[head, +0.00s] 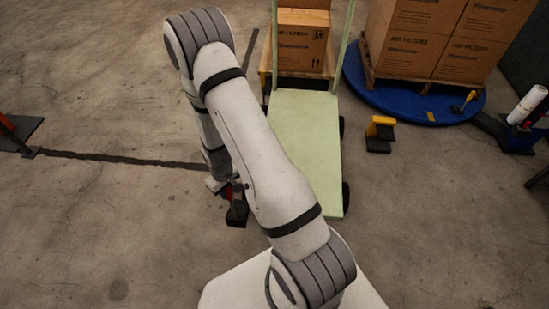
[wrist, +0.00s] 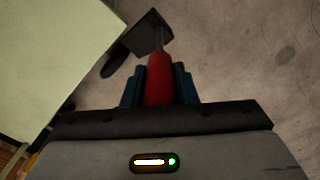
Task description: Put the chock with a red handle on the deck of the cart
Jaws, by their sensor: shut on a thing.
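The chock with a red handle shows in the head view as a dark block (head: 237,213), just left of the cart. In the wrist view its red handle (wrist: 159,80) stands between the blue fingers of my gripper (wrist: 160,88), with the dark block (wrist: 151,34) beyond. My gripper is shut on the red handle; in the head view it is mostly hidden by my arm. The cart's pale green deck (head: 308,135) is bare where it shows, and my arm covers part of its left side. The deck also shows at upper left in the wrist view (wrist: 45,60).
A chock with a yellow handle (head: 380,132) stands right of the cart. Boxes on a pallet stand on a blue round base (head: 400,103) at the back right. Another box (head: 302,45) is behind the cart. Floor left of the cart is mostly clear.

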